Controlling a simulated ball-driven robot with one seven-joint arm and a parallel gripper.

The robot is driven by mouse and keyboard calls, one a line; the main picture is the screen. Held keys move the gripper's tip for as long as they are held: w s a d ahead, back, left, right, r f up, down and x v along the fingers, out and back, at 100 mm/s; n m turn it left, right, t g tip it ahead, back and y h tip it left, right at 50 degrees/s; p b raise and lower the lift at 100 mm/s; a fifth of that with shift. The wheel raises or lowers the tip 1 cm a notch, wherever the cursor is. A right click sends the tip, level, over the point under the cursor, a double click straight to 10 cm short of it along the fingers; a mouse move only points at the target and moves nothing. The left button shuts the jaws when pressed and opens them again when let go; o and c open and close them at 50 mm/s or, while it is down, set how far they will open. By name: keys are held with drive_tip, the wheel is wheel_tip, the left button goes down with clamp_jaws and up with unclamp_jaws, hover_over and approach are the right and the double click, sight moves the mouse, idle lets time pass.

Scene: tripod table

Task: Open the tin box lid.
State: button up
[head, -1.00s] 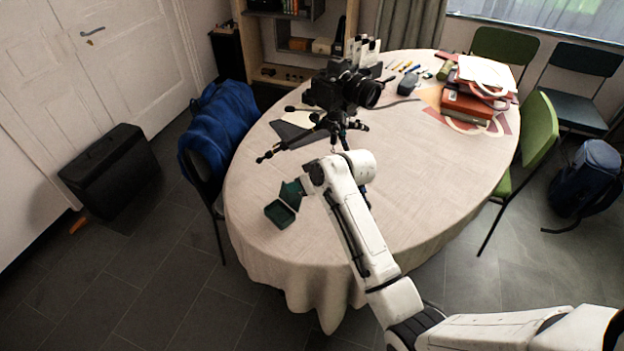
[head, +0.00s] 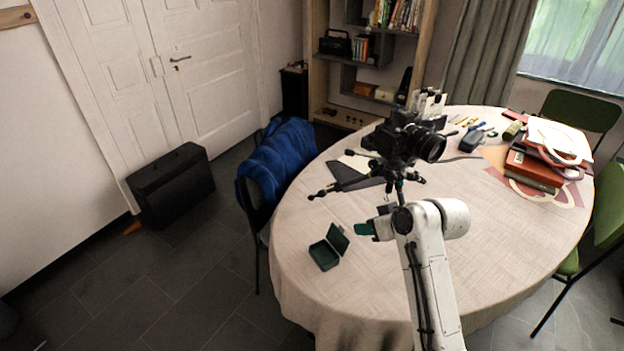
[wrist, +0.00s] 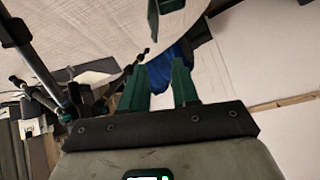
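The dark green tin box (head: 324,256) stands on the near left part of the table. Its lid (head: 339,239) is raised, tilted up on the box's right side, and the inside shows. My gripper (head: 362,229) has green fingers and is just right of the lid, apart from it in the head view. In the wrist view my gripper (wrist: 158,68) has its two fingers apart with nothing between them. A dark green piece at the top of the wrist view may be part of the tin box; I cannot tell.
A camera on a small tripod (head: 408,143) stands on the table (head: 480,227) behind my gripper. Red and white bags or books (head: 541,160) lie at the far right. A chair with a blue jacket (head: 277,160) is at the left edge. The cloth around the box is clear.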

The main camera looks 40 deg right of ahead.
drive_tip(key=s+a+f+g, duration=0.4)
drive_tip(key=s+a+f, duration=0.4)
drive_tip(key=s+a, duration=0.35)
drive_tip(key=s+a+f+n+g, duration=0.1)
drive_tip(key=s+a+g, duration=0.1)
drive_tip(key=s, duration=0.5)
drive_tip(key=s+a+f+g, duration=0.2)
drive_tip(key=s+a, duration=0.1)
drive_tip(key=s, duration=0.4)
drive_tip(key=w+d+r+t+y, duration=0.1)
drive_tip(key=w+d+t, duration=0.15)
drive_tip(key=w, duration=0.45)
drive_tip(key=w+d+r+t, duration=0.1)
drive_tip(key=w+d, duration=0.3)
drive_tip(key=w, duration=0.3)
drive_tip(key=w+d+r+m+t, duration=0.1)
drive_tip(key=w+d+r+t, duration=0.1)
drive_tip(key=w+d+r, duration=0.35)
drive_tip(key=w+d+r+m+t, duration=0.1)
drive_tip(key=w+d+r+t, duration=0.2)
drive_tip(key=w+d, duration=0.4)
hover_over(337, 239)
drive_tip(key=s+d, duration=0.2)
wheel_tip(337, 239, down, 8)
drive_tip(key=shift+r+y+p, duration=0.25)
drive_tip(key=shift+y+p, duration=0.05)
drive_tip(key=shift+p, duration=0.1)
drive_tip(key=shift+c, duration=0.3)
clamp_jaws()
